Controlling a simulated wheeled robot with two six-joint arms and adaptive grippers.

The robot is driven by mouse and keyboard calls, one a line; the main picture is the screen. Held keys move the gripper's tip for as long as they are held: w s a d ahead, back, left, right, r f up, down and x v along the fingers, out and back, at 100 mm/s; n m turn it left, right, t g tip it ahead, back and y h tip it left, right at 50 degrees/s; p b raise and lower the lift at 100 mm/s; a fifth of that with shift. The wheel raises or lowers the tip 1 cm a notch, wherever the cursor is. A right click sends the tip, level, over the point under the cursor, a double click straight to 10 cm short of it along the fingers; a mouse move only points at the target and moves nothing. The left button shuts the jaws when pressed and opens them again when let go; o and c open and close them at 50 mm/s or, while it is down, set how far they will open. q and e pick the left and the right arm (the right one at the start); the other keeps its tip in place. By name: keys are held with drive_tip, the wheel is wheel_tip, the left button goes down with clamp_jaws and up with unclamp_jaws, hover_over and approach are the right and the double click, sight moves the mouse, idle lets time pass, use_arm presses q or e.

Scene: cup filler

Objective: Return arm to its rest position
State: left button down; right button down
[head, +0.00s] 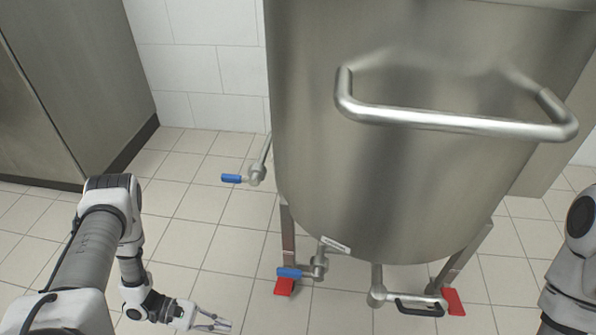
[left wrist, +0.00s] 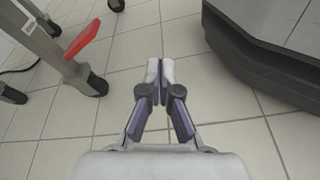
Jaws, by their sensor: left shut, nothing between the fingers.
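My left arm (head: 95,240) comes in from the left in the head view. Its gripper (head: 222,325) is low in the picture, over the tiled floor and left of the steel tank. In the left wrist view the left gripper (left wrist: 160,70) has its fingertips together with nothing between them. Bare floor tiles show beyond the tips. My right arm (head: 572,270) shows only in part at the right edge of the head view; its gripper is out of view.
A steel cabinet (head: 60,90) stands at the far left. Floor between them is clear.

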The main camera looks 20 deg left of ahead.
use_arm(q)
drive_tip(key=w+d+r+m+t+y+p, duration=0.1)
drive_tip(key=w+d+r+m+y, duration=0.1)
drive_tip(key=w+d+r, duration=0.5)
drive_tip(key=w+d+r+m+y+p, duration=0.15)
drive_tip(key=w+d, duration=0.25)
drive_tip(key=d, duration=0.5)
drive_tip(key=s+a+m+g+y, duration=0.5)
drive_tip(key=s+a+m+y, duration=0.65)
drive_tip(key=s, duration=0.35)
wheel_tip(320, 180, up, 37)
drive_tip(key=m+p, duration=0.2)
drive_tip(key=p, duration=3.6)
drive_tip(key=shift+d+h, duration=0.4)
drive_tip(key=shift+d, duration=0.05)
